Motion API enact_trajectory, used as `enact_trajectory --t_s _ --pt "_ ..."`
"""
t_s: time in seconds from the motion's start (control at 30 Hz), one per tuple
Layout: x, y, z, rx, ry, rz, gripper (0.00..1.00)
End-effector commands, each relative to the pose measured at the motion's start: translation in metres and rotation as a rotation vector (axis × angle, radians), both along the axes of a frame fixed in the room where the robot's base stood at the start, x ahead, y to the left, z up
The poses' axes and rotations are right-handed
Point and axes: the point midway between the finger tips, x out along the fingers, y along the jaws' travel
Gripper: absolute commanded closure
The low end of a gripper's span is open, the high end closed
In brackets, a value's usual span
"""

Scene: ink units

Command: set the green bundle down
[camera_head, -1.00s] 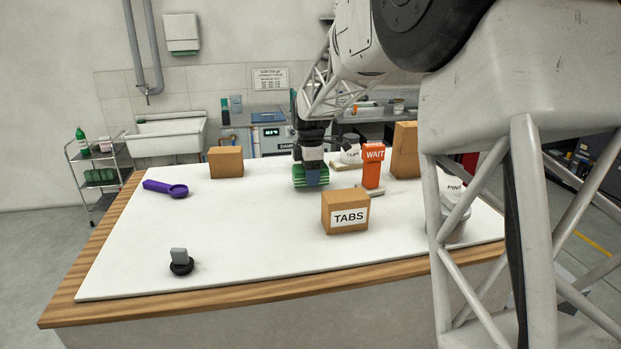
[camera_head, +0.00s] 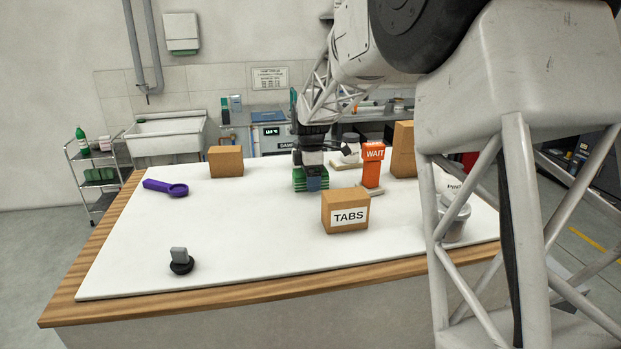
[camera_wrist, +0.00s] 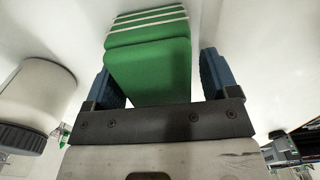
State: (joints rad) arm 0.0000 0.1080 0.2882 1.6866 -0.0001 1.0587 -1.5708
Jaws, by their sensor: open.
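The green bundle (camera_head: 300,179) is on the white table top, beside the orange WAIT sign. In the wrist view the green bundle (camera_wrist: 150,68) shows light bands across it and lies between two blue fingers. My gripper (camera_head: 312,184) is low over the table, around the bundle. In the wrist view my gripper (camera_wrist: 158,78) is open, with a finger on each side of the bundle; a narrow gap shows at the right finger. The bundle's underside is hidden.
The orange WAIT sign (camera_head: 372,168) stands close on the right. A TABS box (camera_head: 345,212) is in front; another brown box (camera_head: 226,161) is behind left. A purple scoop (camera_head: 166,188) and a black-based stamp (camera_head: 180,262) lie left. The left middle of the table is clear.

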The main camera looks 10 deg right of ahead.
Motion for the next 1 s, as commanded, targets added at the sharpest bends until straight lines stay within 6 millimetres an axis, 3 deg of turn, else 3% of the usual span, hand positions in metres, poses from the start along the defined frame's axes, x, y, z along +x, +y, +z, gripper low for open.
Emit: enact_trajectory --t_s 0.37,1.0 --pt "0.0 0.0 0.014 0.0 -0.001 0.0 0.19" --pt "0.0 0.0 0.105 0.0 -0.001 0.0 0.19"
